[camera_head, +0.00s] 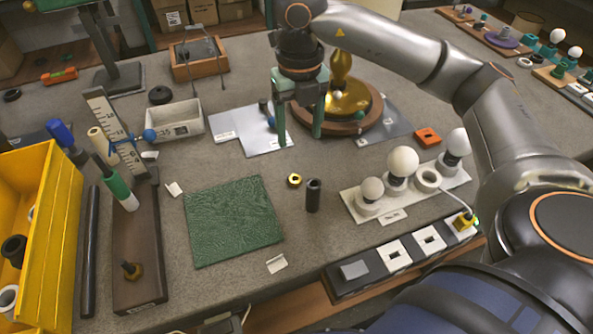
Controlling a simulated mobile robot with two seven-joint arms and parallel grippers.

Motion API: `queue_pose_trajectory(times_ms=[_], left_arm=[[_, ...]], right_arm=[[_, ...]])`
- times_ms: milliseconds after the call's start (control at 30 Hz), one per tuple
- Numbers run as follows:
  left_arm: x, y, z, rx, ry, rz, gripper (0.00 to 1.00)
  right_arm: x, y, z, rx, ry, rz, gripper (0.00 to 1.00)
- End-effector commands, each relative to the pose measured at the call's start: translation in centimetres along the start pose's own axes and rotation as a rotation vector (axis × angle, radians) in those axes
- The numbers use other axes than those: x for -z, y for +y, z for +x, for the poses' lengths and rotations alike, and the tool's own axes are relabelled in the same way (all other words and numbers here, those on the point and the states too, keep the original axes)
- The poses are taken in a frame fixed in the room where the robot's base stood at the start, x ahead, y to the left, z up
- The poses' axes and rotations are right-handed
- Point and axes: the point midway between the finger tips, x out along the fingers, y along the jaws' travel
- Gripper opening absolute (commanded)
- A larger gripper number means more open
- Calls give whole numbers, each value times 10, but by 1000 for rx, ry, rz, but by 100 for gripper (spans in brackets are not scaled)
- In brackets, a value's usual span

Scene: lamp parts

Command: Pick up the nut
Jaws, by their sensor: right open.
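A small brass ring with a dark hole, which looks like the nut (294,180), lies on the grey table near the middle. A short black tube (313,195) stands upright just to its right. My right gripper (299,137) points down from above, with its two green fingers apart and nothing seen between them. In the picture it is above and beyond the nut, in front of the brass lamp base (348,100), and not touching the nut. My left gripper is not in view.
A green textured mat (232,220) lies to the left of the nut. A white holder with bulbs (410,188) is at right, beside an orange block (428,137). A white tray (178,122), brown stand (138,245) and yellow bin (62,235) are at left.

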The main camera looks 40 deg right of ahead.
Motion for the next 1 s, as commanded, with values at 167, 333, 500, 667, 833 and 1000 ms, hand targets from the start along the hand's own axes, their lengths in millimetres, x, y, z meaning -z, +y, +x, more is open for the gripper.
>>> queue_pose_trajectory(times_ms=[167,333,500,667,833,1000], left_arm=[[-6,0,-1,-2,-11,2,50],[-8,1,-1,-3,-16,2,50],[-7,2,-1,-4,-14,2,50],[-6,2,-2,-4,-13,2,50],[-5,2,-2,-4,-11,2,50],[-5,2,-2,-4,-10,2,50]], right_arm=[[1,0,31,5,5,0,69],[1,1,58,1,4,-2,69],[0,1,70,-1,2,-3,69],[0,6,90,-1,5,-4,69],[0,8,114,-1,4,-2,69],[0,8,121,-2,1,-2,69]])
